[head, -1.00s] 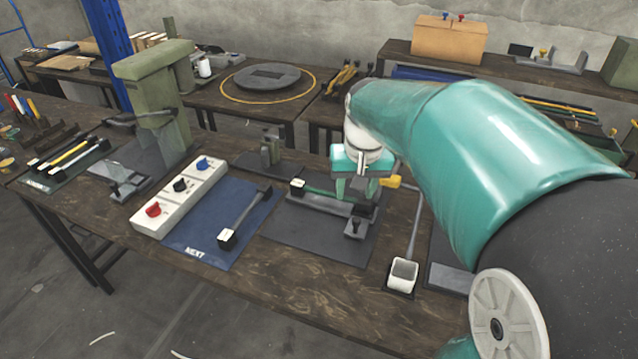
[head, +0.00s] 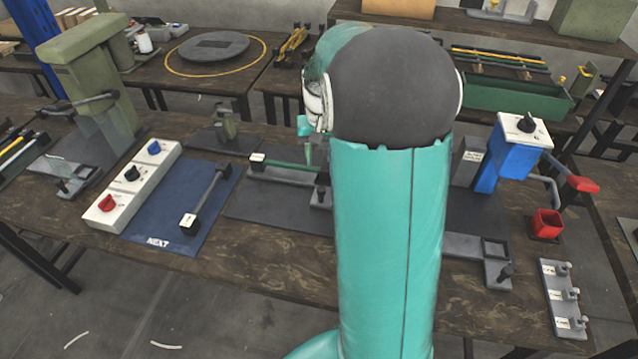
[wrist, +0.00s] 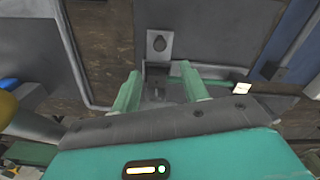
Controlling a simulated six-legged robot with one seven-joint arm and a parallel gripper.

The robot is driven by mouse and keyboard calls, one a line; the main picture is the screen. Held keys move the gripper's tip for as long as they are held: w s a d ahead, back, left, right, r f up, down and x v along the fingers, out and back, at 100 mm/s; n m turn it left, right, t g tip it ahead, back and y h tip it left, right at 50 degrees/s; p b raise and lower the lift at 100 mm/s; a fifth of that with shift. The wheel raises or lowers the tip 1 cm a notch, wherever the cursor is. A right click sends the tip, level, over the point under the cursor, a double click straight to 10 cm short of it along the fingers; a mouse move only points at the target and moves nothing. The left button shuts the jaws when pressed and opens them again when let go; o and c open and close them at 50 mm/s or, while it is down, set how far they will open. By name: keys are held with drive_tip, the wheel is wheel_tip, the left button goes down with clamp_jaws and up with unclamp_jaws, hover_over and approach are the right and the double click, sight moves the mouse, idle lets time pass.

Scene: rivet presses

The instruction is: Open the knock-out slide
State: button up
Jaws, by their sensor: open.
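My gripper (wrist: 159,71) is open, its two green fingers apart over a grey fixture. A dark block sits between and just beyond the fingertips in the wrist view. A small grey plate with a dark round knob (wrist: 158,44) lies just beyond them. It looks like the knock-out slide, though no label confirms it. Nothing shows between the fingers as gripped. In the head view a green-rodded fixture (head: 285,167) lies on a dark mat. Only part of my gripper (head: 306,152) shows, beside my arm.
To the left are a blue NEXT mat (head: 165,222) with a dark-ended bar and a white box (head: 125,190) with red, black and blue knobs. To the right are a blue press (head: 500,160) with a red-ended lever, a red cup (head: 545,224) and a labelled peg strip (head: 562,300).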

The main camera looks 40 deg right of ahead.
sight(321, 188)
wheel_tip(321, 188, down, 11)
drive_tip(key=shift+r, duration=0.1)
idle(0.3)
clamp_jaws()
